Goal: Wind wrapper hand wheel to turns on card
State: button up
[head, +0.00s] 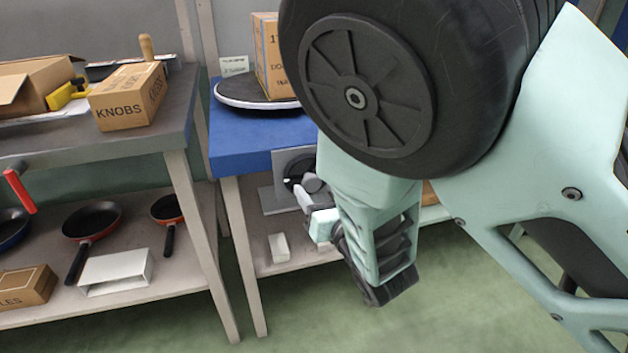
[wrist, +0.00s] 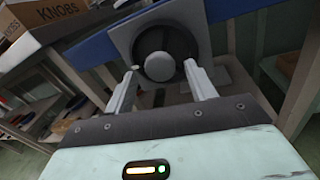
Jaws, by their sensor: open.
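The wrapper hand wheel is a dark round wheel (wrist: 183,43) on a grey square plate (wrist: 119,37), below the blue tabletop. A light grey round knob or hub (wrist: 159,67) stands out at its front. In the head view the plate (head: 286,160) shows beside my arm, which hides part of the wheel. My gripper (head: 311,207) is open in front of the wheel. In the wrist view its two fingers (wrist: 161,76) stand either side of the knob, apart from it as far as I can tell. A small card (head: 234,66) stands at the back of the blue table; its writing is unreadable.
A dark turntable (head: 240,92) with a carton (head: 268,55) sits on the blue table (head: 245,137). A small white block (head: 279,247) lies on the shelf below. At left, a grey bench holds a KNOBS box (head: 128,96), with pans (head: 92,220) underneath. The green floor in front is clear.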

jog(key=shift+x, duration=1.1)
jog(key=c, duration=1)
jog(key=shift+o, duration=0.2)
jog(key=shift+m, duration=0.3)
